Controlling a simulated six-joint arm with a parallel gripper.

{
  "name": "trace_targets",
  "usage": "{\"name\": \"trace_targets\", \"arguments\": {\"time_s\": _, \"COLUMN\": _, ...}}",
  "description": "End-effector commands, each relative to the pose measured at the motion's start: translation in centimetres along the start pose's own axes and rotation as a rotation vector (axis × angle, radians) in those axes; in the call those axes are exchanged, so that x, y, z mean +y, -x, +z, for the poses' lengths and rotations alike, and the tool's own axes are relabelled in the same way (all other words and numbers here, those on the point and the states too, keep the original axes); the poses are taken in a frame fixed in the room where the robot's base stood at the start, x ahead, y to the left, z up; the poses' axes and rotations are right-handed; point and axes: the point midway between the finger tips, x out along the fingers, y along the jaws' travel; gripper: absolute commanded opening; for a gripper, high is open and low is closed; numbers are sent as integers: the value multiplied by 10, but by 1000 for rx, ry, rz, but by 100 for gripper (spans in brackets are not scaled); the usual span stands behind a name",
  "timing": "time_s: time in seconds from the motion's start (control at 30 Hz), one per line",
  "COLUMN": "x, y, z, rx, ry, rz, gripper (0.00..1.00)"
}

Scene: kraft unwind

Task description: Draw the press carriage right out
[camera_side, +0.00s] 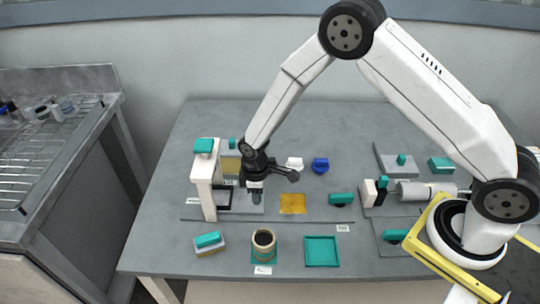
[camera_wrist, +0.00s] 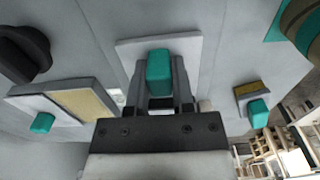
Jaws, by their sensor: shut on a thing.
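The press (camera_side: 208,190) is a white upright with a teal block (camera_side: 204,146) on top, at the left of the bench in the side view. The press carriage (camera_side: 247,205) appears to be the pale plate at its foot, reaching out to the right; it also shows in the wrist view (camera_wrist: 192,48). My gripper (camera_side: 256,196) points down over this plate, right of the upright. In the wrist view my gripper (camera_wrist: 160,88) is shut on a teal handle (camera_wrist: 158,72) that stands on the plate. The handle's lower part is hidden by the fingers.
A yellow square (camera_side: 292,204) lies right of the plate, with a teal-handled piece (camera_side: 341,199) beyond. A kraft roll (camera_side: 264,240), a teal-topped block (camera_side: 208,241) and a teal square (camera_side: 321,251) are in front. White (camera_side: 294,163) and blue (camera_side: 320,164) pieces lie behind.

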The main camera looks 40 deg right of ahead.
Motion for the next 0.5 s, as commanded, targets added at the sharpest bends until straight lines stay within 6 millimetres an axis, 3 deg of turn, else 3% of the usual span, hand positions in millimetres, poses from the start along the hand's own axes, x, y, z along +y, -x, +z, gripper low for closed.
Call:
{"name": "trace_targets", "arguments": {"time_s": 0.27, "x": 1, "y": 0, "z": 39, "rx": 0, "ry": -3, "rz": -1, "gripper": 0}}
{"name": "trace_targets", "arguments": {"time_s": 0.5, "x": 0, "y": 0, "z": 86, "rx": -1, "ry": -4, "rz": -2, "gripper": 0}}
